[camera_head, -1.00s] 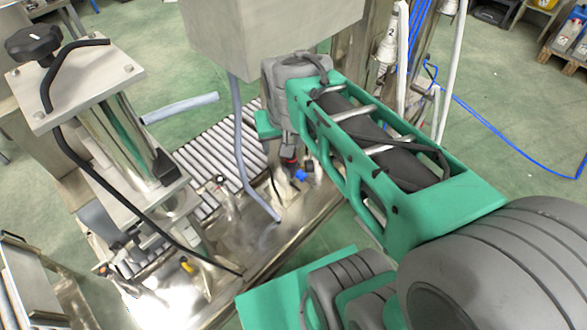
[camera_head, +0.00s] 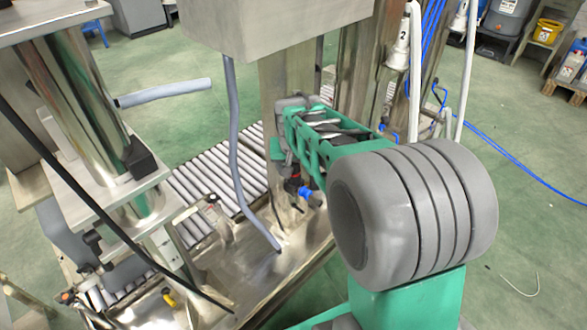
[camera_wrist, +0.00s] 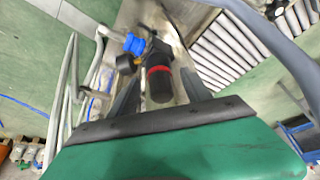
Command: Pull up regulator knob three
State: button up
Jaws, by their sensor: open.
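A regulator with a black knob (camera_wrist: 160,85) and a red ring shows in the wrist view. A blue fitting (camera_wrist: 134,44) and a small dark round part sit beside it. My gripper (camera_wrist: 157,80) is open, with one dark finger on each side of the knob. I cannot tell whether either finger touches it. In the head view, the regulator (camera_head: 292,186) and its blue fitting (camera_head: 311,197) are just below the end of my arm, against the steel column. My fingers are hidden there. No number shows on this regulator, so I cannot tell which one it is.
A grey hose (camera_head: 236,150) hangs left of the regulator, near a roller conveyor (camera_head: 210,165). A steel box (camera_head: 270,25) overhangs the area. A steel press frame (camera_head: 90,100) fills the left.

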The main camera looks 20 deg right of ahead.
grip_shut()
dwell(0.6)
dwell(0.8)
jog(key=shift+r+p, duration=0.75)
jog(key=shift+p, duration=0.1)
jog(key=shift+f, duration=0.15)
grip_release()
